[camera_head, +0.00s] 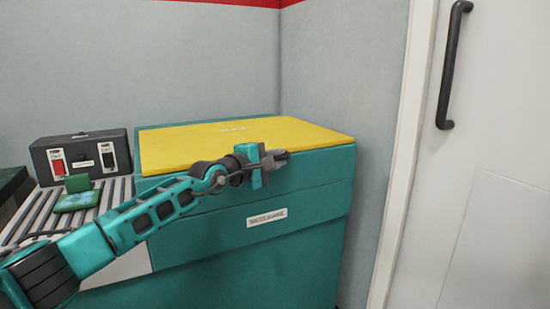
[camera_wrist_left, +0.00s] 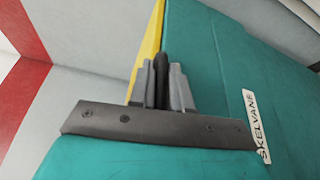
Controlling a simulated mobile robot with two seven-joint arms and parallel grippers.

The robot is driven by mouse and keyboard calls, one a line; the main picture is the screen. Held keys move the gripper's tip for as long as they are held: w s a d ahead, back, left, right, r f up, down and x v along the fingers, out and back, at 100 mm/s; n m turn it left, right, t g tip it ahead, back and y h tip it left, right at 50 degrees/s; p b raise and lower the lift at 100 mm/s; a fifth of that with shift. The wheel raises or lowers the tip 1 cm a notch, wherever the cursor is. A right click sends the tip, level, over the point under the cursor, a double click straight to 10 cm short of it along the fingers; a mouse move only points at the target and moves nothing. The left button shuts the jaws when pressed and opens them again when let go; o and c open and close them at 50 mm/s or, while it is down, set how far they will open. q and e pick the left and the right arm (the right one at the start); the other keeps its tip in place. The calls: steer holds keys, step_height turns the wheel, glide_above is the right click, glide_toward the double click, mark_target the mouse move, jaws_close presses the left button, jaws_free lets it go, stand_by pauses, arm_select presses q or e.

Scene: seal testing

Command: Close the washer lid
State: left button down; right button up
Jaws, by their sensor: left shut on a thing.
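The washer (camera_head: 250,240) is a teal cabinet with a white label on its front. Its yellow lid (camera_head: 215,138) lies flat over the top, looking down or nearly so; a thin gap cannot be ruled out. My left gripper (camera_head: 283,156) is at the lid's front edge, right of the middle. In the left wrist view my left gripper (camera_wrist_left: 160,90) is shut on a dark handle (camera_wrist_left: 161,68), with the yellow lid (camera_wrist_left: 147,52) beside it. The handle is mostly hidden by the fingers. My right gripper is not in view.
A dark switch box (camera_head: 83,153) with red and black switches stands at the left. A small green block (camera_head: 77,199) sits on a slatted surface before it. A grey wall is behind the washer. A white door (camera_head: 490,150) with a black handle is at the right.

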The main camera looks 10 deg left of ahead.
arm_select(q)
steer(key=shift+f, duration=0.55)
steer(key=c, duration=1.3)
jaws_free()
steer(key=shift+o, duration=0.8)
steer(key=shift+r, duration=0.15)
steer(key=shift+a, duration=0.1)
